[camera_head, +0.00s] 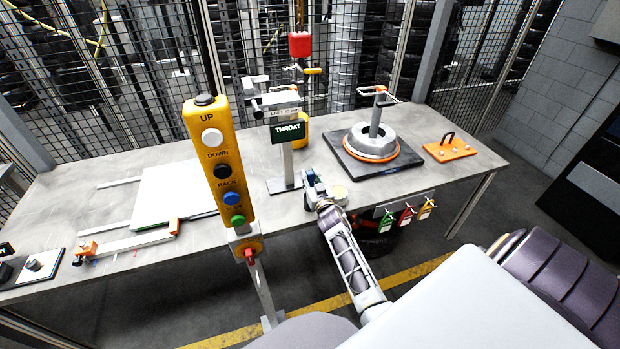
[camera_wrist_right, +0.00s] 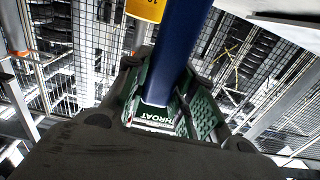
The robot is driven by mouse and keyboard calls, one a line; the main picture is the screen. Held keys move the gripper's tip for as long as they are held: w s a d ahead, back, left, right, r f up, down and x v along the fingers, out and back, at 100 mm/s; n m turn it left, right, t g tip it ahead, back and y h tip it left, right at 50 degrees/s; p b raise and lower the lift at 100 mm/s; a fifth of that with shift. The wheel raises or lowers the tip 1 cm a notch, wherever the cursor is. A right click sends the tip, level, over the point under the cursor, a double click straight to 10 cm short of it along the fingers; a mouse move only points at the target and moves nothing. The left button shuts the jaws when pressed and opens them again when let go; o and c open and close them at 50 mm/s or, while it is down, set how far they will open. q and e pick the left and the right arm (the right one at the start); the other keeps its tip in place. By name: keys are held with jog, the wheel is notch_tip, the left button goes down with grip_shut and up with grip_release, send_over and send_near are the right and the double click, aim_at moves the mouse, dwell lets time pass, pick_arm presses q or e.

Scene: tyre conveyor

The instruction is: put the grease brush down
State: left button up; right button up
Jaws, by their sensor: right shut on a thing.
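My right gripper (camera_head: 313,183) is over the front part of the metal table, just in front of the THROAT stand. In the right wrist view its green-padded fingers (camera_wrist_right: 170,100) are shut on a dark blue handle (camera_wrist_right: 180,45), which I take to be the grease brush. In the head view only a small blue bit of the brush (camera_head: 309,177) shows at the fingertips. Its bristles cannot be made out, and I cannot tell whether it touches the table. My left gripper is not in view.
The table (camera_head: 100,207) carries the THROAT stand (camera_head: 287,131), a black plate with a ringed hub (camera_head: 372,141), and an orange plate (camera_head: 449,149) at the right. Coloured tags (camera_head: 406,215) hang at the front edge.

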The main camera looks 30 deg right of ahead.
jog(key=shift+f, duration=0.15)
jog(key=o, duration=1)
jog(key=shift+b, duration=0.3)
jog(key=shift+v, duration=1.2)
jog(key=shift+f+b+v, duration=0.15)
jog(key=shift+b+v, duration=0.05)
jog(key=shift+v, duration=0.5)
jog(key=shift+f+b+v, duration=0.15)
jog(key=shift+b+v, duration=0.05)
jog(key=shift+v, duration=4.8)
jog(key=shift+d, duration=0.15)
